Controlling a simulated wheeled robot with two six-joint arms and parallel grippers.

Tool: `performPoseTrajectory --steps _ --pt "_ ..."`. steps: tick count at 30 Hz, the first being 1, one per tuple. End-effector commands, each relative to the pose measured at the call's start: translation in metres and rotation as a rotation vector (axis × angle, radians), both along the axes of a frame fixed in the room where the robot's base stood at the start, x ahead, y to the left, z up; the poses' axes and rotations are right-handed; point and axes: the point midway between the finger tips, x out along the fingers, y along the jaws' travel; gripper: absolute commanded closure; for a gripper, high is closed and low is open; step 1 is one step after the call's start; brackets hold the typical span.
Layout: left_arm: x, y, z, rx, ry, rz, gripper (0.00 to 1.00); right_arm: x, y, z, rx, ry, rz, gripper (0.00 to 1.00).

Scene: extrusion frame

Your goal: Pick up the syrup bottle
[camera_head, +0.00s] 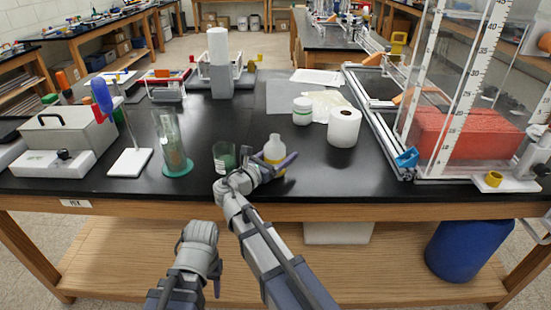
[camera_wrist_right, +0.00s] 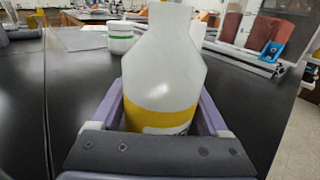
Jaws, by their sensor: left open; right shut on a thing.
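The syrup bottle (camera_head: 274,147) is white with a yellow band and stands upright at the front of the black bench in the head view. It fills the middle of the right wrist view (camera_wrist_right: 165,70). My right gripper (camera_head: 272,165) is shut on it, with one purple finger on each side of its lower body (camera_wrist_right: 162,112). I cannot tell whether its base touches the bench. My left gripper (camera_head: 216,284) is in front of the bench, below the top's edge, apart from the bottle. Its fingers are mostly hidden by its own wrist.
A green-tinted glass jar (camera_head: 224,156) stands just left of the bottle. A tall glass cylinder (camera_head: 172,145) is further left. A white tub (camera_head: 302,111) and a white roll (camera_head: 344,127) stand behind to the right. The black bench top (camera_head: 330,175) is clear right of the bottle.

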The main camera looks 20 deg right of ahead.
Motion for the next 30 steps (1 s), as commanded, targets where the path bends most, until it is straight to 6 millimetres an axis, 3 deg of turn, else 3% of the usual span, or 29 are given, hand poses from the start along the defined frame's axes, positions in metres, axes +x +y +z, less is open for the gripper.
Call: performPoseTrajectory --steps 2,13,23,30 --pt "0.0 0.0 0.0 0.0 0.0 0.0 0.5 0.0 0.0 0.0 -0.001 -0.001 0.0 0.45" --pt "0.0 0.0 0.0 0.0 0.0 0.0 0.5 0.0 0.0 0.0 -0.001 -0.001 0.0 0.87" --pt "0.0 0.0 0.002 0.0 0.0 0.0 0.5 0.0 0.0 0.003 -0.001 -0.001 0.0 0.88" --pt "0.0 0.0 0.02 0.0 0.0 0.0 0.5 0.0 0.0 0.02 -0.001 0.0 0.0 0.88"
